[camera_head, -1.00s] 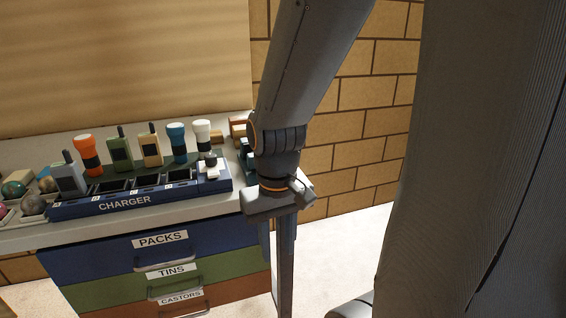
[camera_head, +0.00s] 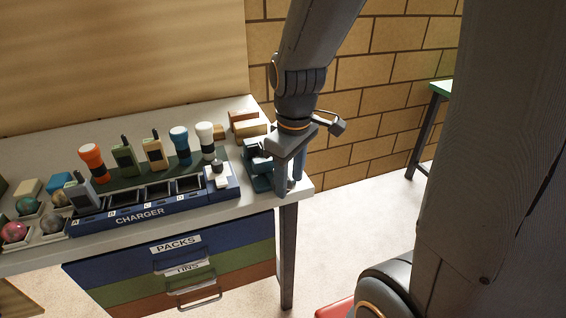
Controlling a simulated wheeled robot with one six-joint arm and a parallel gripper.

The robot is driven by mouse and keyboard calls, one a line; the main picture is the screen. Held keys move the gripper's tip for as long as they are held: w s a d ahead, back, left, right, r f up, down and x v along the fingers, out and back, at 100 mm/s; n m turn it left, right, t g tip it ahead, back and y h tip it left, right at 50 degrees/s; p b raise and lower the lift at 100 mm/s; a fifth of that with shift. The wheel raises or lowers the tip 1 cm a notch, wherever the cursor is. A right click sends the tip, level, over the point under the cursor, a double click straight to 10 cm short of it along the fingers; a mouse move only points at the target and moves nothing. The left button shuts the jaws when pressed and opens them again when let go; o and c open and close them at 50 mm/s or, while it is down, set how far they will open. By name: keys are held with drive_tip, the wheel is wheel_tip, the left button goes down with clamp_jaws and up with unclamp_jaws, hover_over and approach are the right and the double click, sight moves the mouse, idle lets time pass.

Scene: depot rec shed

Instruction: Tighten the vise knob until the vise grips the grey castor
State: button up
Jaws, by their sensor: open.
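The teal vise (camera_head: 259,178) stands at the right end of the white bench, partly hidden by my gripper. My gripper (camera_head: 288,184) points down with its fingers apart, at the vise's right side by the bench corner. A small part shows between the fingertips, perhaps the vise knob; I cannot tell whether the fingers touch it. I cannot make out the grey castor in the vise jaws from here.
A blue charger (camera_head: 150,209) with several slots stands left of the vise, with torches and radios behind it. Wooden blocks (camera_head: 247,124) lie behind the vise. Drawers (camera_head: 180,262) sit below the bench.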

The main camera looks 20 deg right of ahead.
drive_tip(key=w+r+n, duration=0.1)
drive_tip(key=n, duration=0.1)
drive_tip(key=w+r+n+p, duration=0.1)
drive_tip(key=n, duration=0.2)
drive_tip(key=w+n+g+p, duration=0.1)
drive_tip(key=n, duration=0.2)
drive_tip(key=shift+w+a+r, duration=0.3)
drive_tip(key=shift+w+r, duration=0.05)
drive_tip(key=shift+r, duration=0.05)
drive_tip(key=n, duration=0.1)
drive_tip(key=w+n, duration=0.1)
drive_tip(key=n, duration=0.1)
drive_tip(key=shift+a+r+p, duration=0.1)
drive_tip(key=shift+r+p, duration=0.2)
drive_tip(key=shift+f+p, duration=0.75)
drive_tip(key=shift+f, duration=3.1)
drive_tip(key=c, duration=1)
drive_tip(key=shift+c, duration=0.2)
